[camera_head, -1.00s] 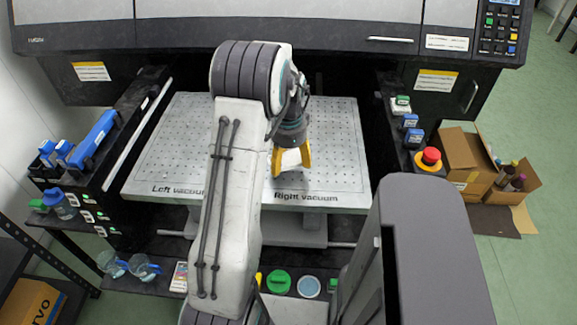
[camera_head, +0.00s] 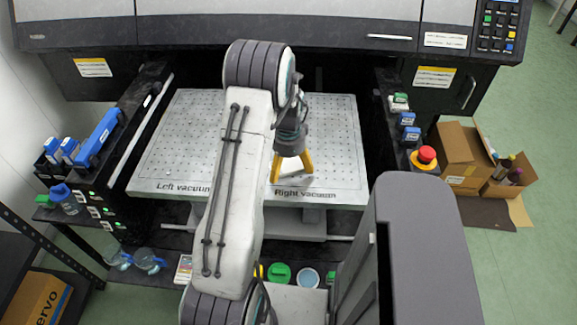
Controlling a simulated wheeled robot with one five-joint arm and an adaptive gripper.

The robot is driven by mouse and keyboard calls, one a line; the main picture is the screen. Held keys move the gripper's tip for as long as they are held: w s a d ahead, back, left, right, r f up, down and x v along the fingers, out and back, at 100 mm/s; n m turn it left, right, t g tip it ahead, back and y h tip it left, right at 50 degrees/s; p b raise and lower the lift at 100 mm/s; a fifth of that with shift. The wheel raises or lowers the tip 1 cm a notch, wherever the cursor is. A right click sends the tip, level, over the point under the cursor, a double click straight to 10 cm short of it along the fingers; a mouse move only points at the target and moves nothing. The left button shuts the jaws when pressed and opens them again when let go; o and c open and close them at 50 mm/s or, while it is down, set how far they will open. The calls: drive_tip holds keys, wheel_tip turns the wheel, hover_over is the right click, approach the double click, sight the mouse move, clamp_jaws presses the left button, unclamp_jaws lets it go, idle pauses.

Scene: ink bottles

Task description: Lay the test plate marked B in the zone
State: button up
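My gripper (camera_head: 291,172) points down over the right part of the perforated vacuum table (camera_head: 215,132), above the "Right vacuum" label. Its two yellow fingers are spread apart. A small pale flat patch (camera_head: 292,166) shows between the fingers. I cannot tell if it is a test plate, and no letter B can be read on it. My arm crosses the table and hides a strip of its middle. No zone marking can be made out on the part of the table that shows.
The printer body (camera_head: 280,30) hangs over the table's back edge. A red stop button (camera_head: 426,155) and small ink bottles (camera_head: 406,119) stand on the right ledge. A blue bottle rack (camera_head: 97,137) is at the left. Green-lidded and other containers (camera_head: 279,273) sit below the front edge.

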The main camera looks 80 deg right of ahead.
sight(289, 168)
drive_tip(key=shift+o, duration=0.4)
drive_tip(key=shift+r, duration=0.1)
drive_tip(key=shift+r, duration=0.2)
wheel_tip(289, 168, up, 10)
drive_tip(key=b, duration=0.5)
drive_tip(key=w+a+r+n, duration=0.3)
drive_tip(key=w+a+n, duration=0.1)
drive_tip(key=w, duration=0.4)
drive_tip(key=w+a+r+n, duration=0.3)
drive_tip(key=w+a, duration=0.1)
drive_tip(key=w, duration=0.4)
drive_tip(key=w+a+r+n+t+h, duration=0.1)
drive_tip(key=w+a+r+n, duration=0.1)
drive_tip(key=w+a+n, duration=0.8)
drive_tip(key=s+a+f+n+t, duration=0.1)
drive_tip(key=a+n, duration=0.5)
drive_tip(key=a, duration=0.7)
drive_tip(key=s+a+n+t+y, duration=0.1)
drive_tip(key=s+a+n, duration=0.2)
drive_tip(key=a+n, duration=0.4)
drive_tip(key=a, duration=0.6)
drive_tip(key=shift+s+a+f+n+t, duration=0.3)
drive_tip(key=shift+s+f, duration=0.1)
